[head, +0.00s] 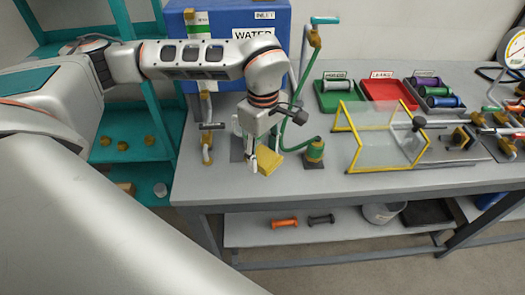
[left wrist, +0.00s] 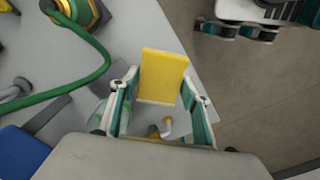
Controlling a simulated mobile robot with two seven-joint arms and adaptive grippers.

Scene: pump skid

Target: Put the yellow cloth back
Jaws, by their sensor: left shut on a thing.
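The yellow cloth (head: 268,159) is a flat, stiff-looking yellow piece at my left gripper (head: 256,160), over the left end of the grey bench. In the left wrist view the cloth (left wrist: 163,76) stands between the two fingers of my left gripper (left wrist: 158,105). The gripper is shut on it. The cloth's lower part is partly hidden between the fingers. I cannot tell whether the cloth touches the bench top.
A green hose and brass valve (head: 314,152) stand just right of the left gripper. The blue water tank (head: 225,20) is behind it. A yellow-edged clear guard (head: 385,137) stands mid-bench, with green and red trays (head: 388,93) behind. A teal shelf (head: 120,148) is at left.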

